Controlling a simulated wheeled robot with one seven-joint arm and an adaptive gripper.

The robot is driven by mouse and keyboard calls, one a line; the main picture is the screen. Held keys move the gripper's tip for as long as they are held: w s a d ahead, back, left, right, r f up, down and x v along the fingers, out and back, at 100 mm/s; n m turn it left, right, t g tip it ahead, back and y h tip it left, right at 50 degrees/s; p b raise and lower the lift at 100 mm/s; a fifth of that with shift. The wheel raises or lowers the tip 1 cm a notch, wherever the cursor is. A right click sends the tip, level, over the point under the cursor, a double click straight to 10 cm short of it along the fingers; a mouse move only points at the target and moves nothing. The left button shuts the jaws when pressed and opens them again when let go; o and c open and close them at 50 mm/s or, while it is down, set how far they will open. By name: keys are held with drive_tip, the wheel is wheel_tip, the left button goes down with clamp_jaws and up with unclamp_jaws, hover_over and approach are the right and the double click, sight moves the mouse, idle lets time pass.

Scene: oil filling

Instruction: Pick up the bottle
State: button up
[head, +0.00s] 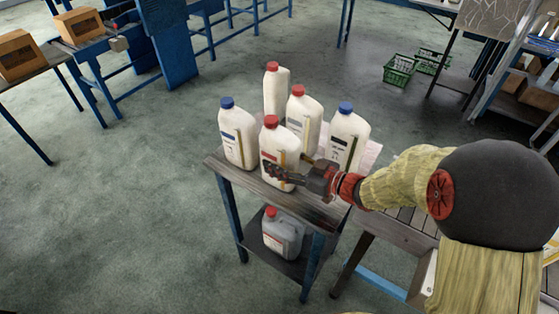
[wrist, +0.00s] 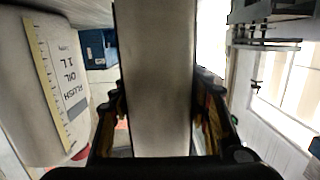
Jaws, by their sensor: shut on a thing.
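Several white bottles with red or blue caps stand together on a small wooden-topped table (head: 312,205). My gripper (head: 290,171) is shut on the front white bottle (head: 278,148), which has a red cap and stays upright. In the wrist view this bottle (wrist: 155,75) fills the space between the two fingers (wrist: 158,115). I cannot tell whether its base touches the table. A blue-capped bottle (head: 238,135) is close on its left. Another blue-capped bottle (head: 347,140) stands on its right. Two red-capped bottles (head: 276,88) (head: 303,115) are behind. A labelled oil bottle (wrist: 45,90) is beside the fingers in the wrist view.
A grey jug (head: 282,236) with a red cap stands on the table's lower shelf. A slatted wooden surface (head: 405,225) is on the right. Green baskets (head: 399,70) lie on the floor at the back. Floor left of the table is clear.

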sight(292, 146)
drive_tip(key=c, duration=0.6)
clamp_jaws()
drive_tip(key=shift+r+p, duration=0.35)
drive_tip(key=shift+r, duration=0.3)
wheel_tip(292, 146, up, 2)
drive_tip(key=shift+w+r+p, duration=0.1)
drive_tip(key=shift+r+p, duration=0.15)
drive_tip(key=shift+p, duration=0.5)
drive_tip(key=s+d+r+p, duration=0.1)
drive_tip(key=r, duration=0.1)
drive_tip(key=s+d+r+p, duration=0.1)
drive_tip(key=r, duration=0.1)
drive_tip(key=s+d+r, duration=0.1)
drive_tip(key=s+r, duration=0.1)
drive_tip(key=shift+p, duration=0.4)
drive_tip(key=s+d+r+p, duration=0.2)
drive_tip(key=s+d+r, duration=0.1)
drive_tip(key=s+d, duration=0.2)
drive_tip(key=shift+s+d+r+p, duration=0.2)
drive_tip(key=shift+s+p, duration=0.15)
drive_tip(key=shift+s, duration=0.9)
